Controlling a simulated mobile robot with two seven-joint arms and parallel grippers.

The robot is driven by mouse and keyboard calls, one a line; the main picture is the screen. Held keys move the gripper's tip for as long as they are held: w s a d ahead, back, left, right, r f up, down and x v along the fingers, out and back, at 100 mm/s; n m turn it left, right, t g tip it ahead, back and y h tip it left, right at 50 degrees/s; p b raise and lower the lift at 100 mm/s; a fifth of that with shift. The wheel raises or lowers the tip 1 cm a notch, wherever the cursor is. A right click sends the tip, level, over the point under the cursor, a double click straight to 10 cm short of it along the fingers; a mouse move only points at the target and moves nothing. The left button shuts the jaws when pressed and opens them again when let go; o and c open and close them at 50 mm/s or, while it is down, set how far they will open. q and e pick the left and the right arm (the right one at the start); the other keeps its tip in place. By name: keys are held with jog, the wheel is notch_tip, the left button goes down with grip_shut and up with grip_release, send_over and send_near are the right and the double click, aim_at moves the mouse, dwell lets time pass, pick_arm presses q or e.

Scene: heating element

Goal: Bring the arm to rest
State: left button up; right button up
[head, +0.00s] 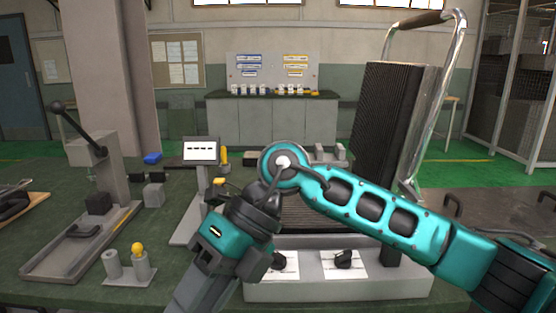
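A teal arm of mine (375,215) reaches in from the right and bends at a round joint (284,162) near the middle. From there a link runs down and left to the bottom edge. Behind the arm stands a device with a dark ribbed upper plate (385,120), raised upright, and a chrome handle (458,80) with a brown grip. Its lower ribbed plate is partly hidden by the arm.
On the green table (60,240) at left stand a lever press (90,190), a small screen on a stand (201,151), and grey cylinders, one with a yellow ball (137,249). A cabinet (270,125) stands at the back wall.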

notch_tip(320, 180, up, 8)
jog(key=a+f+m+g+y+p, duration=0.1)
jog(key=a+m+y+p, duration=0.15)
jog(key=m+y, duration=0.8)
jog(key=w+d+m+t+y, duration=0.45)
jog(key=m+t+y, duration=0.2)
jog(key=t, duration=0.35)
jog(key=w+d+f+m+t+h+p, duration=0.35)
jog(key=d+f+m+t+h, duration=1.15)
jog(key=f+m, duration=0.55)
pick_arm(q)
jog(key=shift+y, duration=0.5)
jog(key=s+a+r, duration=0.1)
jog(key=a+r, duration=0.1)
jog(key=r, duration=0.1)
jog(key=shift+s+a, duration=0.35)
jog(key=shift+s, duration=0.05)
pick_arm(e)
jog(key=s+d+f+m+g+h, duration=0.6)
jog(key=s+d+f, duration=0.4)
jog(key=s+f, duration=0.3)
jog(key=shift+f+g+h, duration=0.4)
jog(key=shift+g, duration=0.4)
jog(key=shift+d, duration=0.1)
